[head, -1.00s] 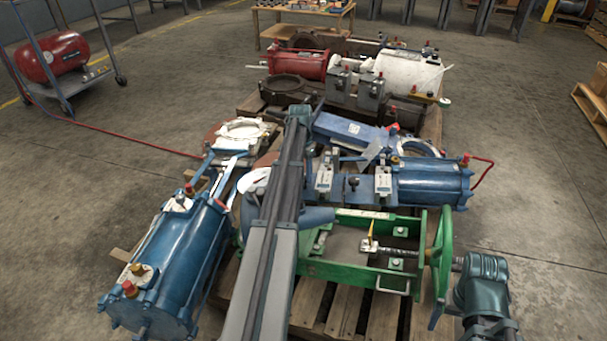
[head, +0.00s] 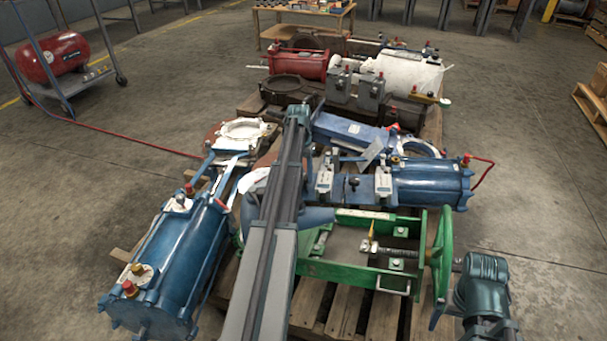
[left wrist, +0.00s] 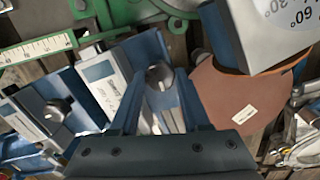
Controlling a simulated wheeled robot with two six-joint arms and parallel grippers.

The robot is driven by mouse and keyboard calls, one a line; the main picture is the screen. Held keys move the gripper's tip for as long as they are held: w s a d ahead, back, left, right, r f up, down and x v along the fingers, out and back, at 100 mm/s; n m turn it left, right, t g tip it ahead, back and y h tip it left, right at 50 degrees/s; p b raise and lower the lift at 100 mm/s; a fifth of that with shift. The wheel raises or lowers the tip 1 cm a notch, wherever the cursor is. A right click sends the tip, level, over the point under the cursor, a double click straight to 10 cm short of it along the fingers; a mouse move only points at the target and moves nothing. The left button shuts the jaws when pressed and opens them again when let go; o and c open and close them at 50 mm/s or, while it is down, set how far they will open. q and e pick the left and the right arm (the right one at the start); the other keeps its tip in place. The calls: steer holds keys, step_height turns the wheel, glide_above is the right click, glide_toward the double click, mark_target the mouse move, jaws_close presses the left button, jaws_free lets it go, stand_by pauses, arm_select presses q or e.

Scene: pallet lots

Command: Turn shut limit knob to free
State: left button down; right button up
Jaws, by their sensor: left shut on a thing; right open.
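In the left wrist view a dark round knob (left wrist: 160,76) sits between the tips of my left gripper (left wrist: 157,86), which is shut on it. A pale labelled box (left wrist: 108,82) is just left of this knob. In the head view the two pale boxes (head: 325,177) (head: 383,181) stand by the blue cylinder (head: 432,182). My own arm hides the left gripper there. I cannot read the knob's setting. My right gripper cannot be made out; only arm links show at the lower right.
A green frame (head: 345,269) with a handwheel (head: 441,252) is in front of the boxes. A large blue cylinder (head: 175,260) lies at the left. In the wrist view a grey block with degree marks (left wrist: 265,35) and a brown disc (left wrist: 225,110) are close on the right.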

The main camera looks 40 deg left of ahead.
arm_select(q)
steer(key=shift+c, duration=1.9)
jaws_free()
step_height(320, 180, up, 14)
steer(key=a+p, duration=0.1)
steer(key=p, duration=1.2)
steer(key=shift+w+a+f+p, duration=0.15)
steer(key=shift+w+a+p, duration=0.1)
steer(key=shift+p, duration=0.15)
